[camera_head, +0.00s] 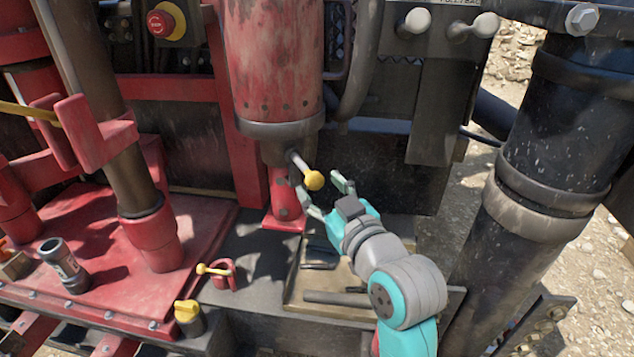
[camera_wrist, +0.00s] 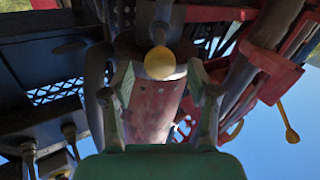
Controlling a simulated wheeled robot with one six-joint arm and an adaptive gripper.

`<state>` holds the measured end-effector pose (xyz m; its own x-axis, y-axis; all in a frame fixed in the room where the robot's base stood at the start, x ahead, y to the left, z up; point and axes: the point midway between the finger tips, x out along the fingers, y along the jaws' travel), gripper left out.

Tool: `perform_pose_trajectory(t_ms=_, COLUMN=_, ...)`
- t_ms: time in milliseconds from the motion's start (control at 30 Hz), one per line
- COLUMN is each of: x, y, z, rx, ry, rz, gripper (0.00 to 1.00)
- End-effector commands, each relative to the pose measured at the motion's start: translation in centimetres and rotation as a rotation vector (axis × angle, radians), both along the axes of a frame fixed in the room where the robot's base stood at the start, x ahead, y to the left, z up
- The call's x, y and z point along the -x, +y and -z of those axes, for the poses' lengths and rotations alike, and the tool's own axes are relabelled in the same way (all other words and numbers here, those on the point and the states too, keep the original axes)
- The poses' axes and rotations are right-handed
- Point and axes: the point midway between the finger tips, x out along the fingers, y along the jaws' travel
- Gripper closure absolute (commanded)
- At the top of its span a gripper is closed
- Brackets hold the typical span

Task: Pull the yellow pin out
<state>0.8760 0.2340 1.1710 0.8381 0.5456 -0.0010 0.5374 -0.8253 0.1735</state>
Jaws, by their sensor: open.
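A yellow ball-headed pin (camera_head: 313,180) sticks out on a grey shaft from the lower end of the red cylinder. My gripper (camera_head: 322,187) is open, with its two pale green fingers just in front of and around the yellow head. In the wrist view, the yellow head (camera_wrist: 160,63) shows between the spread fingertips (camera_wrist: 160,78), with a gap on both sides. I cannot tell how deep the head sits between them. Another yellow-headed pin (camera_head: 214,269) lies across a small red bracket on the deck, left of my gripper.
The red cylinder (camera_head: 272,60) hangs directly above the pin. A thick black post (camera_head: 555,130) stands at right. A yellow-capped piece (camera_head: 187,311) and a dark cylinder (camera_head: 65,265) stand at lower left. A shallow tray (camera_head: 320,309) lies below my gripper.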

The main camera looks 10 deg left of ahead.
Motion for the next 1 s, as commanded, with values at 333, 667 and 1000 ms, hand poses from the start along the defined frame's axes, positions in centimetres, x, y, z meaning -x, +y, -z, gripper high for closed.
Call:
perform_pose_trajectory(t_ms=333, x=5.7, y=-3.8, z=0.0, rx=-0.001, ry=-0.001, rz=0.002, gripper=0.41)
perform_pose_trajectory(t_ms=667, x=7.8, y=-5.1, z=0.0, rx=0.000, ry=0.000, rz=0.001, gripper=0.41)
perform_pose_trajectory(t_ms=1000, x=7.9, y=-5.1, z=0.0, rx=0.000, ry=0.000, rz=0.000, gripper=0.41)
